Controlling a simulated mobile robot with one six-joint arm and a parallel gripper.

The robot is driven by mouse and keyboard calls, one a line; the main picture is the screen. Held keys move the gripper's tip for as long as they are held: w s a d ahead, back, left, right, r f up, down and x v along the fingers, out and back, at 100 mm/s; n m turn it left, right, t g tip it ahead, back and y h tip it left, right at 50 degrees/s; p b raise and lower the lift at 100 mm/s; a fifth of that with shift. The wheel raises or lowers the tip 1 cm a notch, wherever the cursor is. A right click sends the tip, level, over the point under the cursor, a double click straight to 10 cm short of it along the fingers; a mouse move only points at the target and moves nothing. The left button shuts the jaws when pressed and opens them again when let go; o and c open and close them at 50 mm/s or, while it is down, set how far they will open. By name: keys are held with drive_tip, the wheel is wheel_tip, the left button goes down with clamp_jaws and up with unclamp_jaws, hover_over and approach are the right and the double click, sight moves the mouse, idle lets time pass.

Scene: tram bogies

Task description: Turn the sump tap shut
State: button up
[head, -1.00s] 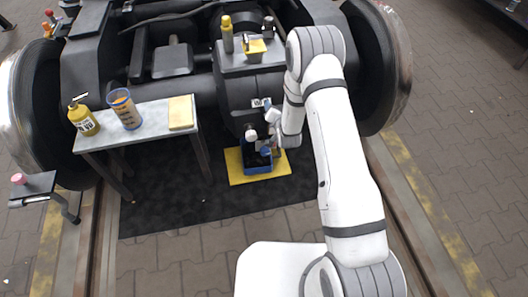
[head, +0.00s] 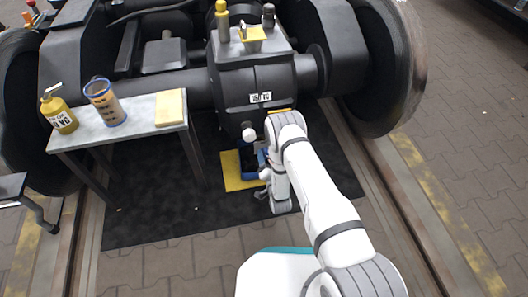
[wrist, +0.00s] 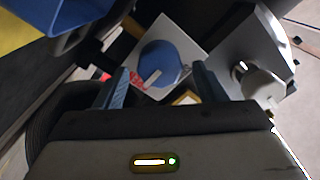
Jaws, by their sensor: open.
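In the wrist view a round blue knob (wrist: 161,62) with a white bar mark sits on a pale square plate with red marking; I take it for the sump tap. My gripper (wrist: 158,82) is open, with one finger on each side of the picture around the knob; whether they touch it I cannot tell. In the head view my gripper (head: 263,190) is low beside the blue tray, partly hidden by my arm. The tap cannot be made out there. The dark gearbox (head: 252,82) stands above.
The blue tray (head: 246,160) stands on a yellow mat (head: 230,172) on the black floor mat (head: 150,215). A side table (head: 140,123) bears a yellow oil can (head: 60,116), a beaker (head: 105,103) and a yellow pad (head: 170,108). A wheel (head: 385,70) is at right.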

sight(265, 150)
drive_tip(key=b+x, duration=0.1)
drive_tip(key=x, duration=0.4)
drive_tip(key=shift+b, duration=0.3)
drive_tip(key=c, duration=1)
